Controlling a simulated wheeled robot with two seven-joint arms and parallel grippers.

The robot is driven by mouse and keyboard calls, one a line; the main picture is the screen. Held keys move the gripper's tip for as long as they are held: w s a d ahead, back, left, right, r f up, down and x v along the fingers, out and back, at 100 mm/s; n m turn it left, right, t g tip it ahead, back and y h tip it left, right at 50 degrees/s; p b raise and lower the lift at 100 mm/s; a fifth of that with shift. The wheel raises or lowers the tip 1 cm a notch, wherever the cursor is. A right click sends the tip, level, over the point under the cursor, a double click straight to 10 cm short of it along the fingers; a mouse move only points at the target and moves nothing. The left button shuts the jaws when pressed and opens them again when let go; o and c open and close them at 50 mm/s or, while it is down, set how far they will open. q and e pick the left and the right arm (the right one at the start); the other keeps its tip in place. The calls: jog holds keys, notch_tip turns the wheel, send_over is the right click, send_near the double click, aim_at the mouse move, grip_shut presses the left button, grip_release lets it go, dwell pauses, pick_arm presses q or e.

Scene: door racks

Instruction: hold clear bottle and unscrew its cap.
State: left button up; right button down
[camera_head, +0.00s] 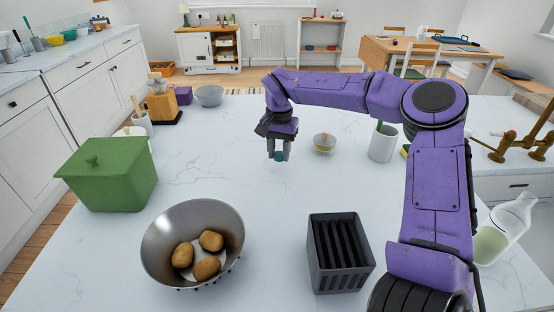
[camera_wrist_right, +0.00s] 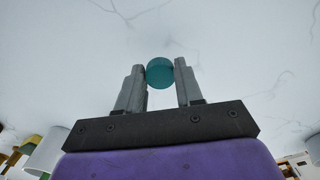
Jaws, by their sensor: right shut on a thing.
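The clear bottle (camera_head: 496,232) stands at the far right of the counter, partly behind my right arm. It has pale green contents and leans to the right in the picture; I cannot tell if it is truly tilted. No teal cap shows on its neck. My right gripper (camera_head: 278,154) is over the middle of the counter, well left of the bottle. It is shut on a small round teal cap (camera_wrist_right: 160,73), gripped between the fingertips in the right wrist view. The cap is apart from the bottle. My left gripper is not in view.
A steel bowl with potatoes (camera_head: 160,222), a black slotted holder (camera_head: 341,268) and a green lidded box (camera_head: 108,175) stand on the counter (camera_head: 275,210). A small bowl (camera_head: 324,144) and a white cup (camera_head: 382,146) are right of the gripper. The counter just below the gripper is clear.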

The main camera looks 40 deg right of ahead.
aim_at(279, 154)
jog(key=shift+d+f, duration=0.15)
jog(key=shift+f, duration=0.05)
notch_tip(279, 154, down, 3)
jog(key=shift+w+f, duration=0.1)
jog(key=shift+f, duration=0.05)
jog(key=shift+w+f, duration=0.15)
jog(key=shift+f, duration=0.05)
jog(key=shift+s, duration=0.25)
jog(key=c, duration=0.7)
grip_release()
jog(key=shift+w+f, duration=0.1)
jog(key=shift+c, duration=0.2)
notch_tip(279, 154, up, 12)
jog(key=shift+r, duration=0.25)
